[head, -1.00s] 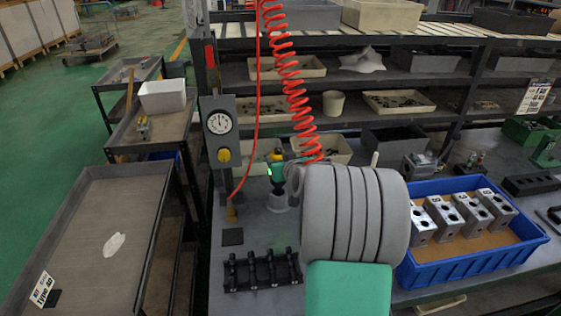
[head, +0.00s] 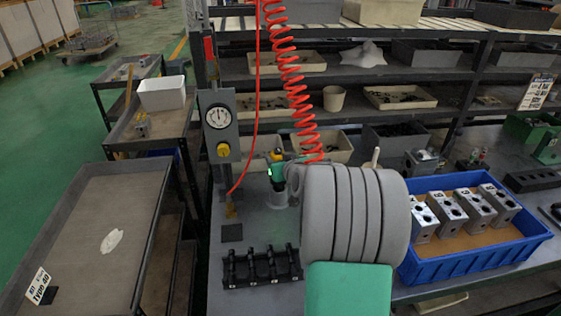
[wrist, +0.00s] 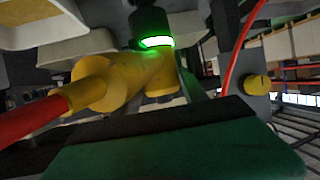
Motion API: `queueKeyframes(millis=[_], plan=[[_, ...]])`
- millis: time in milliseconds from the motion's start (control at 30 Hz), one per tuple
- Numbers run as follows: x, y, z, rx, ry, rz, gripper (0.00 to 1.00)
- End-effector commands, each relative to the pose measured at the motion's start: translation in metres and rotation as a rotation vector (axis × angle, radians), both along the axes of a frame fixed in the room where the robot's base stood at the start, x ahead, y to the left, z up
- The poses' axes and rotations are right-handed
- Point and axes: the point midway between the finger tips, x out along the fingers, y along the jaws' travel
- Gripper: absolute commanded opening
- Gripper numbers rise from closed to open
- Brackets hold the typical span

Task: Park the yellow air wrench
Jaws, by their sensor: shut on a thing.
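The yellow air wrench (head: 277,156) is above the bench, left of my grey forearm. In the wrist view its yellow body (wrist: 150,75) lies sideways, with a red hose end at left and a lit green ring at the top. My gripper (head: 279,168) is shut on the wrench; my arm hides part of the grip. A green and black finger fills the bottom of the wrist view. A pale cylindrical stand (head: 281,197) is just below the wrench; I cannot tell whether they touch. The red coiled hose (head: 297,95) hangs beside it.
A post with a pressure gauge (head: 217,117) stands left of the wrench. A black rack (head: 262,268) lies in front. A blue crate (head: 475,262) with several metal valve blocks is at right. A grey cart (head: 75,235) stands at left. Shelves with bins are behind.

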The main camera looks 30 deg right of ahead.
Motion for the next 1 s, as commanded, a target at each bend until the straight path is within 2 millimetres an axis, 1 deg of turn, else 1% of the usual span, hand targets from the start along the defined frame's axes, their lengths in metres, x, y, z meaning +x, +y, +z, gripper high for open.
queueKeyframes(millis=[33, 1000], plan=[[0.002, -0.001, 0.004, -0.006, -0.011, 0.000, 0.00], [0.002, -0.001, -0.016, -0.006, -0.011, 0.000, 0.00]])
